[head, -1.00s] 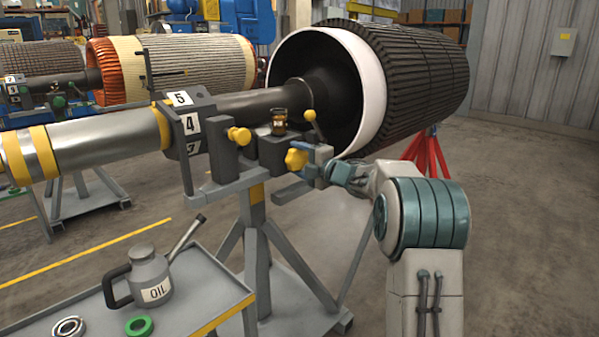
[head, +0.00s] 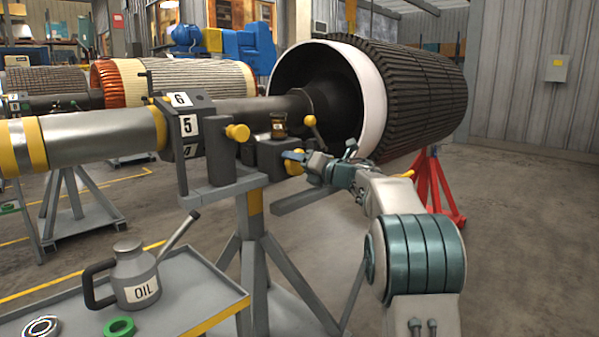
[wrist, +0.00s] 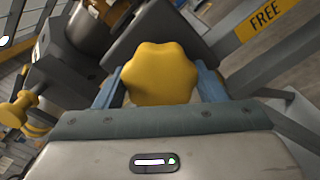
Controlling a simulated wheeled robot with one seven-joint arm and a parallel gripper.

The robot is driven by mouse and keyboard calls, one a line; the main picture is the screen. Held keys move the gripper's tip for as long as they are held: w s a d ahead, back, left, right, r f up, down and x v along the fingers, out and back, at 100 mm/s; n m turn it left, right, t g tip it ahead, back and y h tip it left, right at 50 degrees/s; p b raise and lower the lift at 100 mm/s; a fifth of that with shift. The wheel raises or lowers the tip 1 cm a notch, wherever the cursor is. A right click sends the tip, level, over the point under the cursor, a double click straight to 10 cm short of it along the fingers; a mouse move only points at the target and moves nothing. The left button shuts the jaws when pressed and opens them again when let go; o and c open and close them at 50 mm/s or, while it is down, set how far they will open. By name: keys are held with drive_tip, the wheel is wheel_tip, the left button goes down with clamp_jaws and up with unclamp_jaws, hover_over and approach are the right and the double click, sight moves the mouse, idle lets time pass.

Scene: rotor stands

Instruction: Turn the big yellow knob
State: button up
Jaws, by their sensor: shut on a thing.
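The big yellow knob (wrist: 160,73) has a lobed rim and sits between the two blue fingers of my gripper (wrist: 158,88) in the wrist view. The fingers are shut on it from both sides. In the head view the knob (head: 293,168) shows partly behind my gripper (head: 296,158), on a dark block of the grey stand. A dark numbered block (head: 186,125) left of it shows 6 above 5, with a lower number partly hidden.
A smaller yellow knob (head: 237,132), an amber oil cup (head: 279,126) and a thin lever (head: 314,128) are close by. The large ribbed rotor (head: 410,95) stands behind my arm. An oil can (head: 136,278) stands on the cart at lower left.

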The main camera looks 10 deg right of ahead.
drive_tip(key=shift+f+n+b, duration=0.15)
drive_tip(key=shift+n+b, duration=0.2)
drive_tip(key=shift+n, duration=0.15)
drive_tip(key=o, duration=1)
drive_tip(key=p+v, duration=0.2)
drive_tip(key=v, duration=1.2)
